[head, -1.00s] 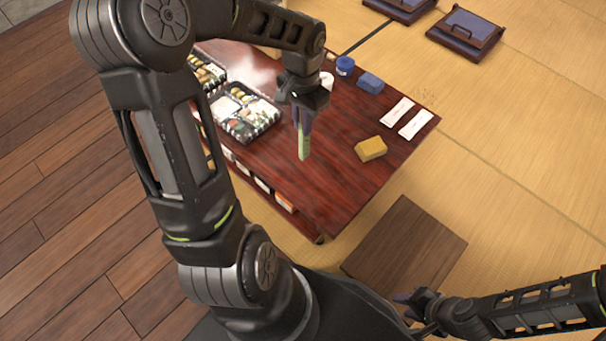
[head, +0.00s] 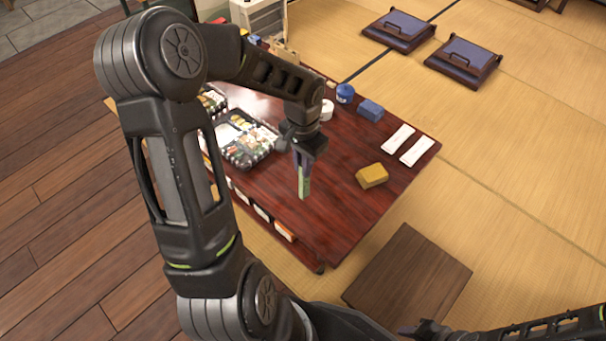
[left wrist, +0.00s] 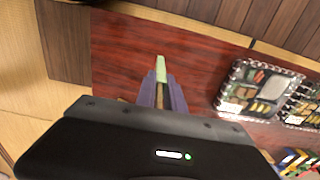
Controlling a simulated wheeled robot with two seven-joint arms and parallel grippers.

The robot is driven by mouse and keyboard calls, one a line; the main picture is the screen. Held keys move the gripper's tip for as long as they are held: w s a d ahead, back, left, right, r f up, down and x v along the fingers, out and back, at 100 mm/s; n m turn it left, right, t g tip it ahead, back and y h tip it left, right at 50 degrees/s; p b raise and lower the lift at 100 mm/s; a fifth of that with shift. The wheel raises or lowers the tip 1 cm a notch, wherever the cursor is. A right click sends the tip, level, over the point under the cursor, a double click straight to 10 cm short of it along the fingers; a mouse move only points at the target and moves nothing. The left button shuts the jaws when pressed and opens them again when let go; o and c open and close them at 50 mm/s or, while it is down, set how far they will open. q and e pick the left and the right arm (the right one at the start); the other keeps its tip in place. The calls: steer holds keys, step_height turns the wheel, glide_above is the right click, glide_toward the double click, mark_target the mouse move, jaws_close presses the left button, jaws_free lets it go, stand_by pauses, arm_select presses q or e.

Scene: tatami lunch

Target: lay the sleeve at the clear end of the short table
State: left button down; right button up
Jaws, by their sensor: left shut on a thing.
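My left gripper (head: 304,170) is shut on a narrow pale green sleeve (head: 303,189), which hangs down from the fingertips. It is over the near part of the dark red low table (head: 335,210); I cannot tell whether its lower end touches the top. In the left wrist view the sleeve (left wrist: 160,70) sticks out between the purple fingers (left wrist: 161,92), with table top beyond it. My right gripper (head: 424,329) is at the bottom edge of the head view, partly cut off, clear of the table.
Bento trays (head: 243,140) stand left of my left gripper. A yellow block (head: 373,175), two white packets (head: 398,138), a blue block (head: 370,110) and a blue pot (head: 345,93) are on the right. A brown board (head: 408,282) lies beside the table. The near table end is bare.

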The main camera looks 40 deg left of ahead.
arm_select(q)
steer(key=shift+f+b, duration=0.7)
steer(key=shift+f, duration=1.15)
steer(key=shift+f, duration=0.2)
steer(key=c, duration=1.4)
jaws_free()
steer(key=shift+c, duration=0.2)
steer(key=shift+r, duration=0.15)
step_height(320, 180, up, 12)
steer(key=p, duration=0.4)
steer(key=shift+r, duration=0.1)
